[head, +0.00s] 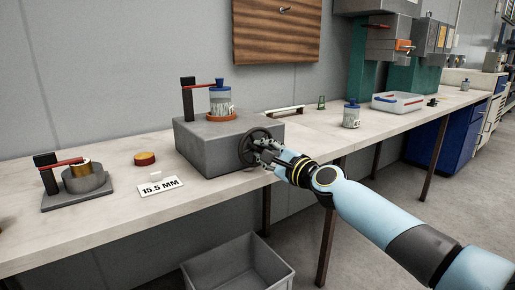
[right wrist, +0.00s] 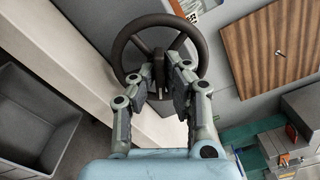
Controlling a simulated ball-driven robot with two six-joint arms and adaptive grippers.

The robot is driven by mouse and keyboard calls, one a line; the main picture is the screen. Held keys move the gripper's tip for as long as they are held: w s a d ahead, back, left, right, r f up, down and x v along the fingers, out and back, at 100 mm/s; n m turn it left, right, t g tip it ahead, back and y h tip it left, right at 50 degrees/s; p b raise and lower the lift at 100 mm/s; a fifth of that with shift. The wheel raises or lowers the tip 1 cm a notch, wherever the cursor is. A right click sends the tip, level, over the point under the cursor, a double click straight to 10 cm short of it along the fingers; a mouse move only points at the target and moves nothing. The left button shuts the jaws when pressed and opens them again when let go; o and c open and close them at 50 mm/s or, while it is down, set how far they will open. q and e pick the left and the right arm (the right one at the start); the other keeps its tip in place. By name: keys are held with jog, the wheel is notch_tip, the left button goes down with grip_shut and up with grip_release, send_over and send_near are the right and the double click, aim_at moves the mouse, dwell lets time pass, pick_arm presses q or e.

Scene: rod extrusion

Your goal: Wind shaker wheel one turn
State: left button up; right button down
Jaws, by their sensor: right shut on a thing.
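The shaker is a grey box (head: 205,146) on the bench. A dark spoked wheel (head: 246,148) is on its right front side. A blue-lidded jar (head: 221,103) stands upright on an orange disc on top of the box, with a red arm (head: 203,86) from a black post reaching to it. My right gripper (head: 265,154) is at the wheel. The fingers partly hide the handle. My left gripper is out of view.
A smaller red-armed fixture (head: 80,184), a red-yellow puck (head: 145,158) and a "15.5 MM" card (head: 160,187) are on the left. A second jar (head: 351,115) and a white tray (head: 397,102) stand right. A grey bin (head: 238,270) is below the bench edge.

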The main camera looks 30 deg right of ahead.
jog(key=m, duration=0.4)
jog(key=shift+p, duration=0.3)
jog(key=shift+m+p, duration=0.5)
jog(key=shift+m, duration=2.4)
